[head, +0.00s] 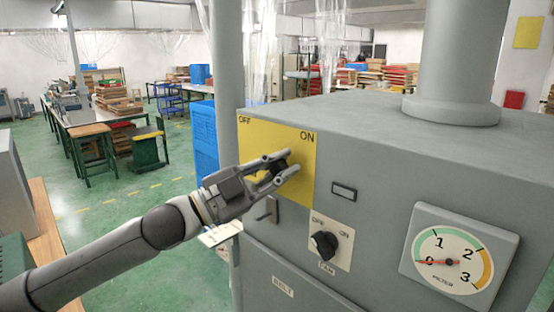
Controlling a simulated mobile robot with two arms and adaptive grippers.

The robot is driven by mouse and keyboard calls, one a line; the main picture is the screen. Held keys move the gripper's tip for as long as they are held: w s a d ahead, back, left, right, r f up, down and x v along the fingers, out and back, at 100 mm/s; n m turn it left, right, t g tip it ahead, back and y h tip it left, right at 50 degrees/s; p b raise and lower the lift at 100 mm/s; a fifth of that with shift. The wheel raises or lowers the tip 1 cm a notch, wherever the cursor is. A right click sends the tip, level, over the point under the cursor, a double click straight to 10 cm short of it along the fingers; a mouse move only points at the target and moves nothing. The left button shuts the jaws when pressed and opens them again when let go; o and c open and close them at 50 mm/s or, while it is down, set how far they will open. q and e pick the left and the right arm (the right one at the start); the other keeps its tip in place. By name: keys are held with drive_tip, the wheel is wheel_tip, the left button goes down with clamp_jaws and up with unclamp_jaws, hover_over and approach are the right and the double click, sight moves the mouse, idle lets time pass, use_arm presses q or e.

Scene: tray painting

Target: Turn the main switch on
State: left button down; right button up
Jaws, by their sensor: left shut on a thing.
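The main switch has a yellow plate (306,190) on the grey cabinet, marked OFF at its upper left and ON at its upper right. My left gripper (286,164) reaches in from the left and is shut on the dark switch knob (280,163) in front of the plate. The fingers cover most of the knob, so I cannot tell which mark it points to. My right gripper is not in view.
Below and right is the fan knob (325,243) on a white OFF/ON plate. The filter gauge (458,258) has its needle near 0. A dark handle (267,209) sits below the yellow plate. A blue container (204,138) stands behind the arm. Open green floor lies to the left.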

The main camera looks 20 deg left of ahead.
use_arm(q)
drive_tip(key=shift+f, duration=0.15)
idle(0.3)
drive_tip(key=c, duration=1.3)
unclamp_jaws()
drive_tip(key=shift+v, duration=5.95)
